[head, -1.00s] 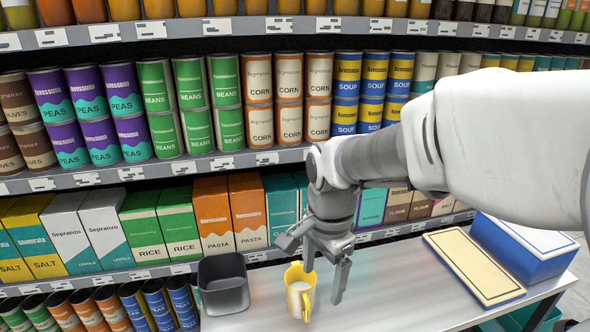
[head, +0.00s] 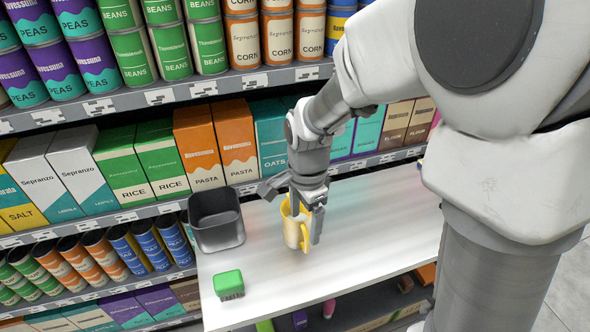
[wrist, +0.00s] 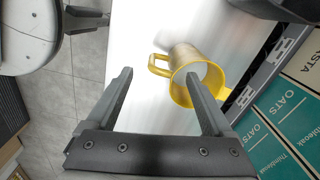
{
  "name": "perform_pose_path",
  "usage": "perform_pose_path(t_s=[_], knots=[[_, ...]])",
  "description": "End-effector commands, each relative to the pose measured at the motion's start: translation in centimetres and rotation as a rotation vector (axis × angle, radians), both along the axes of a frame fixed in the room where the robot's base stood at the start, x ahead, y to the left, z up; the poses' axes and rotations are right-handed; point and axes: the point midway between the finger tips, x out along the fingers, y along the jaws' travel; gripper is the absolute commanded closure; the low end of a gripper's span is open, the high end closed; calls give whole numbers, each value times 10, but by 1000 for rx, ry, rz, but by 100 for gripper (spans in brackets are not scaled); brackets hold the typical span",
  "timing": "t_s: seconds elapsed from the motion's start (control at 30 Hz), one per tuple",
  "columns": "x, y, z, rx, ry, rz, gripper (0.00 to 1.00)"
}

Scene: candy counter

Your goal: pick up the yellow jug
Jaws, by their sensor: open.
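The yellow jug (head: 295,228) stands on the white counter (head: 345,240), with a yellow handle and rim. In the wrist view the jug (wrist: 178,60) shows its open mouth and its handle toward the left. My gripper (head: 293,218) is open right at the jug, pointing down. In the wrist view my gripper (wrist: 158,80) has its right finger overlapping the jug's mouth and its left finger to the left of the jug, clear of the handle. I cannot tell whether either finger touches the jug.
A dark grey bin (head: 217,222) stands left of the jug on the counter. A green block-shaped item (head: 229,284) lies near the counter's front left. Shelves of boxes and cans run close behind the counter. The counter to the right of the jug is clear.

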Motion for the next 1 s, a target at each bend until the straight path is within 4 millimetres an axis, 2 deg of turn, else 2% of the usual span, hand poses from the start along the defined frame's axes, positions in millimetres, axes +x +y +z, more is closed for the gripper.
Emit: perform_pose_path(t_s=[0.03,0.1,0.33,0.6,0.93,1.0], knots=[[-1,0,-12,-1,4,0,14],[0,0,-20,0,3,0,14],[1,0,-35,-1,2,0,14],[2,0,-74,-1,3,0,14],[3,1,-80,0,-1,1,14],[3,1,-80,0,-1,1,27]])
